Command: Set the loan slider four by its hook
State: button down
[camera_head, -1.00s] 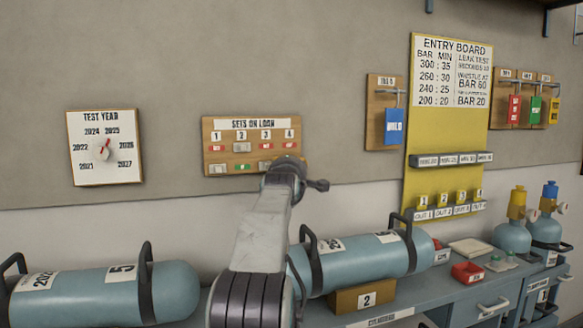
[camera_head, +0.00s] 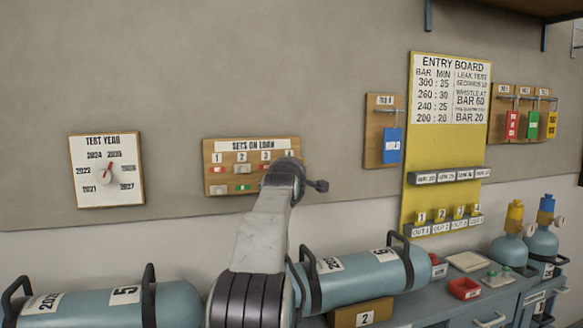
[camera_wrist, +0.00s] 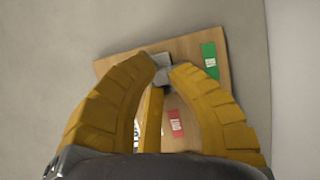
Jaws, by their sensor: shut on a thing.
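The "Sets on loan" board (camera_head: 285,144) hangs on the wall in the head view, with numbered slots in a row. My gripper (camera_head: 288,170) is in front of its right end and hides most of column four. In the wrist view, the yellow fingers of my gripper (camera_wrist: 163,66) are closed around a small grey slider (camera_wrist: 161,60) on the wooden board (camera_wrist: 115,62). A green label (camera_wrist: 209,60) lies right of the fingertips and a red label (camera_wrist: 175,122) lies between the fingers. The slider's number and hook cannot be made out.
A test year dial (camera_head: 105,172) hangs at left. A small key board (camera_head: 373,133) and the yellow entry board (camera_head: 447,130) hang at right. Blue cylinders (camera_head: 365,274) lie on the bench below my arm.

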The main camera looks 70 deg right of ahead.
jog(key=shift+w+r, duration=0.1)
jog(key=shift+r, duration=0.2)
jog(key=c, duration=1.6)
grip_release()
jog(key=o, duration=0.4)
jog(key=shift+f, duration=0.15)
jog(key=shift+a, duration=0.1)
jog(key=shift+v, duration=5.8)
jog(key=shift+a, duration=0.1)
jog(key=shift+f, duration=0.1)
